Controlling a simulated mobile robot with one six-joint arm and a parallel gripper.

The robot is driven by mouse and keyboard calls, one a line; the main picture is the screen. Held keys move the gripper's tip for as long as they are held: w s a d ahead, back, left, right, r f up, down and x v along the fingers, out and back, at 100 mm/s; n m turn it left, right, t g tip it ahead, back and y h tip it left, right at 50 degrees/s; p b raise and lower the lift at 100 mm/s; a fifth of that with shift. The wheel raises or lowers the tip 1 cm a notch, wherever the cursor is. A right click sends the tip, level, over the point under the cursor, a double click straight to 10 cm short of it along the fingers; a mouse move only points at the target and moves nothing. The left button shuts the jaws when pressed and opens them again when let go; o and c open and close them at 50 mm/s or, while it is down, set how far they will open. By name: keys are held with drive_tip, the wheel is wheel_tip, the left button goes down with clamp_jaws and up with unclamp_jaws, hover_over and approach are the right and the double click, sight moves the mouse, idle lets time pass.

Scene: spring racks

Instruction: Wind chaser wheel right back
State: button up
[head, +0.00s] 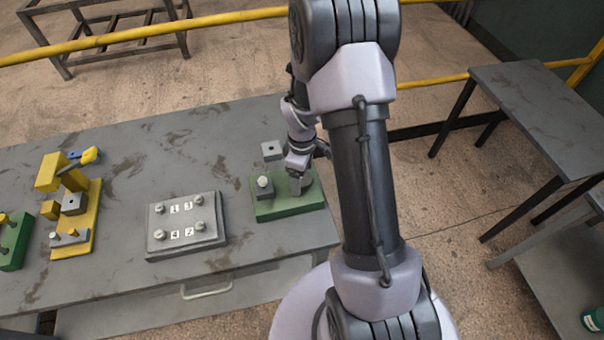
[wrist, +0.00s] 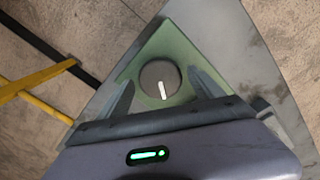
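A round dark grey wheel (wrist: 158,76) with a white line mark sits on a green base (wrist: 183,45) in the wrist view. The white line points toward the lower edge of the wheel. My gripper (wrist: 162,78) is open, with one finger on each side of the wheel and a small gap showing at both sides. In the head view my gripper (head: 296,184) is low over the right part of the green base (head: 290,207), and the wheel cannot be told apart there. A grey block with a pale knob (head: 264,182) stands on the base's left part.
A grey plate (head: 186,240) with several numbered knobs lies left on the workbench (head: 130,150). A yellow fixture (head: 75,215) and another green base (head: 14,243) stand farther left. A small grey block (head: 272,150) is behind the gripper. Yellow rails (head: 150,32) run behind the bench.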

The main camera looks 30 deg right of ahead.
wheel_tip(320, 180, up, 17)
drive_tip(key=p, duration=0.4)
drive_tip(key=shift+r, duration=0.2)
